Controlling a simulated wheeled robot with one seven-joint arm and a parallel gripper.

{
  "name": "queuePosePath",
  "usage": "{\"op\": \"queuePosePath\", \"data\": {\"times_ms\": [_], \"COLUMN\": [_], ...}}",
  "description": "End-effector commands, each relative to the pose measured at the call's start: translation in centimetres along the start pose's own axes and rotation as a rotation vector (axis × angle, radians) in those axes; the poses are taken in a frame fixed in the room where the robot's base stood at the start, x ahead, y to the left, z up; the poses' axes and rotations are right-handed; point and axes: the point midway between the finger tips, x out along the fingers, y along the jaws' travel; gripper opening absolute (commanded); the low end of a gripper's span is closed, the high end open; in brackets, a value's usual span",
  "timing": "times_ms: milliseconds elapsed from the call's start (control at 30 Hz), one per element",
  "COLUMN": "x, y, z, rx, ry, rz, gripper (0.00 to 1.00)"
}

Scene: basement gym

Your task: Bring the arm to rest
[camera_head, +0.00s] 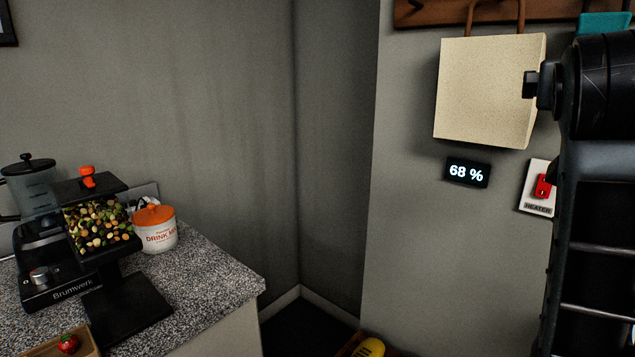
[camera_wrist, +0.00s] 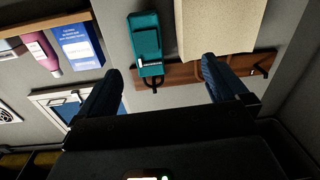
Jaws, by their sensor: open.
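My gripper (camera_wrist: 161,68) shows in the wrist view with its two dark fingers spread wide apart. Nothing is held between them. Beyond the fingers are a wooden rail, a teal item and a pale bag; the distance to them is hard to judge. In the head view my dark arm (camera_head: 600,100) stands upright along the right edge, in front of the wall. It covers part of that wall, and I cannot clearly make out the fingers there.
A pale bag (camera_head: 488,90) hangs from a wooden rail (camera_head: 425,12), near a teal item (camera_head: 603,22). Below are a 68 % display (camera_head: 467,173) and a heater switch (camera_head: 541,187). A speckled counter (camera_head: 215,290) at left holds a dispenser (camera_head: 122,300) and an orange-lidded jar (camera_head: 157,232).

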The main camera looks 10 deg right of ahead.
Motion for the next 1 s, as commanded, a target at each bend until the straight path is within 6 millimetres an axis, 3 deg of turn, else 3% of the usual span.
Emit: {"op": "queuePosePath", "data": {"times_ms": [267,467,733,1000], "x": [-0.4,-2.4,-7.4,-14.4], "y": [-2.5,-4.9,-6.5,-5.6], "z": [6.1,13.4,23.3,31.4], "rx": [-0.078,-0.148,-0.202,-0.206], "ry": [-0.010,-0.018,-0.036,-0.068], "rz": [-0.098,-0.226,-0.411,-0.576], "gripper": [1.00,1.00,1.00,1.00]}}
